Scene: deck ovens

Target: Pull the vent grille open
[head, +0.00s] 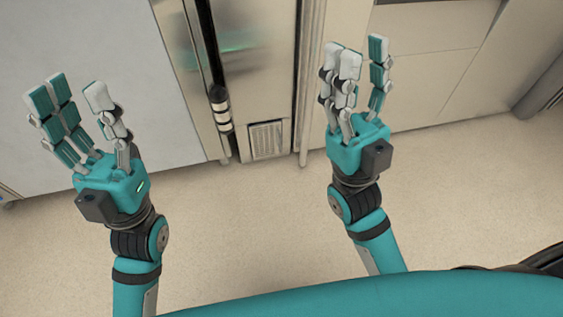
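A small square vent grille (266,139) with a pale frame sits low on the metal front, close to the floor, between my two hands in the head view. It looks flush with the panel around it. My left gripper (77,96) is at the left, in front of a plain grey panel, its fingers spread and empty. My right gripper (357,65) is to the right of the grille, its fingers apart with nothing between them. Neither gripper touches the grille.
A dark vertical bar (211,60) with a black and white lower end stands left of the grille. A narrow vertical post (305,90) is on its right. Beige cabinet panels (440,80) fill the right. The speckled floor (260,220) in front is clear.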

